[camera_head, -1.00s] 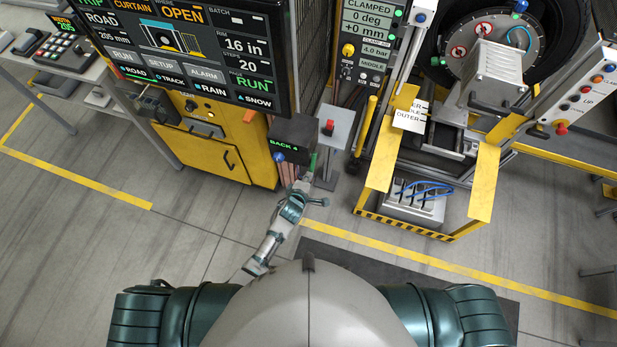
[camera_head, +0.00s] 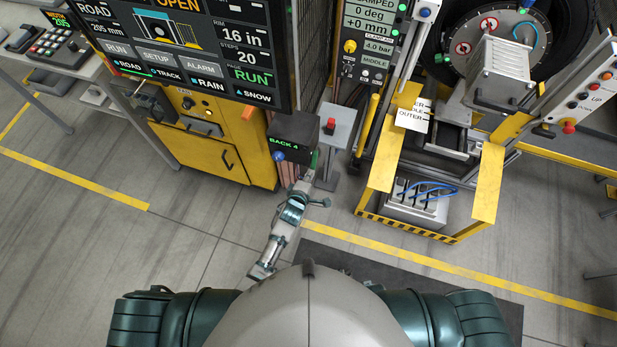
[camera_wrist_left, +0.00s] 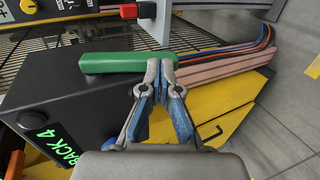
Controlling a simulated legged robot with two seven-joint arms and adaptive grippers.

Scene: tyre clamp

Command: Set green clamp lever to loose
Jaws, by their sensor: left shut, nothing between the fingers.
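The green clamp lever (camera_wrist_left: 115,63) lies across the upper left of the left wrist view, beside the top of a black box labelled "BACK 4" (camera_wrist_left: 50,120). In the head view the lever (camera_head: 314,159) is a small green strip at the box's right edge. My left gripper (camera_wrist_left: 163,64) is shut with nothing between its fingers. Its tips are at the lever's right end; whether they touch it I cannot tell. The left gripper also shows in the head view (camera_head: 309,176), just below the lever. My right gripper is not in view.
A grey post with a red button (camera_head: 330,126) stands right of the box. Several hoses or cables (camera_wrist_left: 235,65) run beside the lever. A yellow cabinet (camera_head: 205,150) is to the left, and a yellow-framed machine (camera_head: 485,185) to the right. Floor nearby is open.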

